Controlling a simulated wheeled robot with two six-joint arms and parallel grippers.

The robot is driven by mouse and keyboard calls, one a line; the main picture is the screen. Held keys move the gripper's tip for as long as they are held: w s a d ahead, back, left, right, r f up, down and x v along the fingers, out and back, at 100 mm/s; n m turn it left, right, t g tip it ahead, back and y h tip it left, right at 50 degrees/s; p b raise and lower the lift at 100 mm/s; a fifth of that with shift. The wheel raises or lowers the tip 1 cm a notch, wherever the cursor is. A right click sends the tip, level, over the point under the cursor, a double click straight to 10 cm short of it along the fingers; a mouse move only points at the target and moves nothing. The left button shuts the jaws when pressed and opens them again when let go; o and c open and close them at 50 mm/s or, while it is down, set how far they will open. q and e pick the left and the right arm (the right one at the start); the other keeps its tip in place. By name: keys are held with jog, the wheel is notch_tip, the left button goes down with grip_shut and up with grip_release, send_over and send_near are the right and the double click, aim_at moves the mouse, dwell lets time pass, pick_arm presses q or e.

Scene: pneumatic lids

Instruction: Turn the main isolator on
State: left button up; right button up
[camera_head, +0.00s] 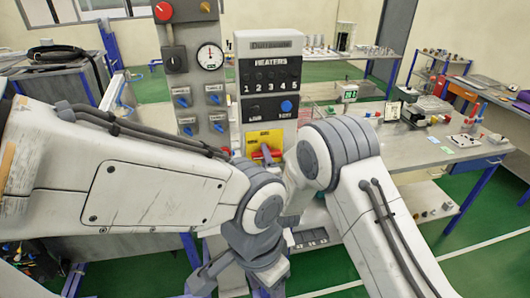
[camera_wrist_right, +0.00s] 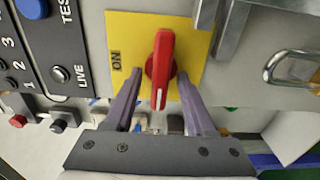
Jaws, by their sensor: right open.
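The main isolator is a red handle (camera_wrist_right: 161,68) on a yellow plate (camera_wrist_right: 197,52). An ON label is at the plate's left edge in the right wrist view. The handle runs up and down there, its white mark at the lower end, not pointing at ON. My right gripper (camera_wrist_right: 160,73) is open, one finger each side of the handle, with a gap on both sides. In the head view the yellow plate (camera_head: 263,137) shows under the heater panel, partly hidden by my arms.
The heater panel (camera_head: 270,75) with switches is above the plate. A column with a gauge (camera_head: 210,56) and blue valve handles stands left of it. In the wrist view a metal shackle (camera_wrist_right: 290,68) and a grey bracket are close right of the plate. A bench (camera_head: 415,150) extends right.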

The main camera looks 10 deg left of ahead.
jog(key=shift+w, duration=0.15)
grip_shut()
jog(key=shift+f+m+b, duration=0.15)
jog(key=shift+m+b, duration=0.45)
jog(key=shift+b, duration=0.4)
jog(key=m+b, duration=0.4)
jog(key=b, duration=0.2)
jog(key=m+b, duration=0.5)
jog(key=b, duration=0.2)
jog(key=m+b, duration=0.5)
jog(key=b, duration=0.2)
jog(key=shift+w+d+r, duration=0.1)
jog(key=shift+d+r, duration=0.15)
jog(key=shift+r+m+b, duration=0.2)
jog(key=shift+m+b, duration=1.15)
jog(key=shift+m, duration=0.15)
jog(key=shift+d, duration=0.1)
